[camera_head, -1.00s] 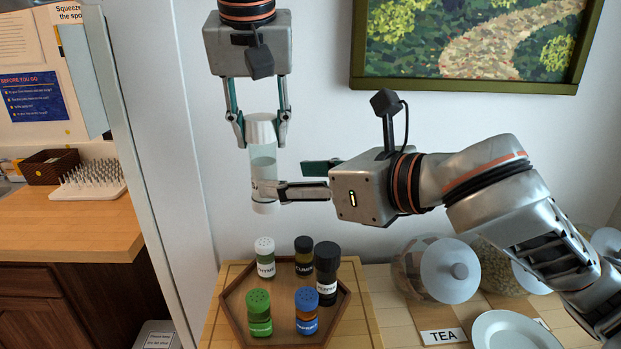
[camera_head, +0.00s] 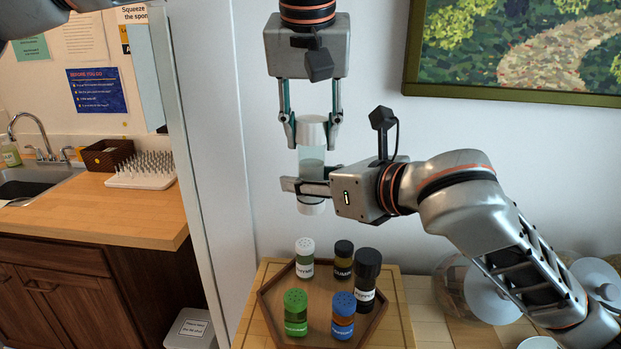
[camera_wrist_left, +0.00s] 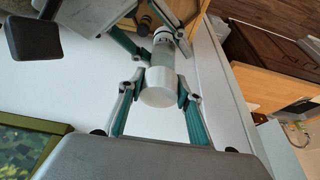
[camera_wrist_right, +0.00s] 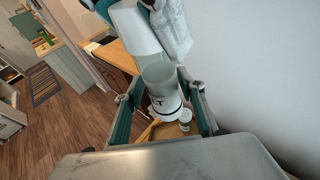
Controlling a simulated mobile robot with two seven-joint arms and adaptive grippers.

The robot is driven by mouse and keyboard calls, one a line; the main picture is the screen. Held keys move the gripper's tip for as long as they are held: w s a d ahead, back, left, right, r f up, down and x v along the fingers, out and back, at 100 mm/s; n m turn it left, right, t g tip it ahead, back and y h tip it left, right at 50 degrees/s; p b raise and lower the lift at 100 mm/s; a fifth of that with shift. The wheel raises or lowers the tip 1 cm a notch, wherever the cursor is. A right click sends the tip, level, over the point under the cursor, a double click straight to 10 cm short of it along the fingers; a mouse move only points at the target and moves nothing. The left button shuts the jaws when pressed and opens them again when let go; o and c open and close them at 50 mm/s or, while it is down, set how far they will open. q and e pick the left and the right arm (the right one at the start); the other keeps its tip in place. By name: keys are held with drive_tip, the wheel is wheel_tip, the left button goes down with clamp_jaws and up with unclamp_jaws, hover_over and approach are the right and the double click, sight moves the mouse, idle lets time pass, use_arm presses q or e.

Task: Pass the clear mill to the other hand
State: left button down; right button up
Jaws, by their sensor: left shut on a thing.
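The clear mill (camera_head: 311,156) is a clear cylinder with white ends, held upright in the air. My left gripper (camera_head: 314,121) comes from above and is shut on its white upper end; the left wrist view shows this white end (camera_wrist_left: 158,88) between the fingers. My right gripper (camera_head: 311,185) comes from the right at the mill's lower part, one finger crossing in front of it. In the right wrist view the lettered lower part (camera_wrist_right: 162,92) lies between the right fingers; whether both touch it I cannot tell.
Below stands a wooden hexagonal tray (camera_head: 283,325) with several spice jars, including a tall black one (camera_head: 366,281). Glass jars with pale lids (camera_head: 490,300) stand at right behind my right arm. A wall is behind; a sink counter (camera_head: 90,212) lies at left.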

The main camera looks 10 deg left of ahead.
drive_tip(key=c, duration=0.7)
use_arm(q)
drive_tip(key=c, duration=1.3)
unclamp_jaws()
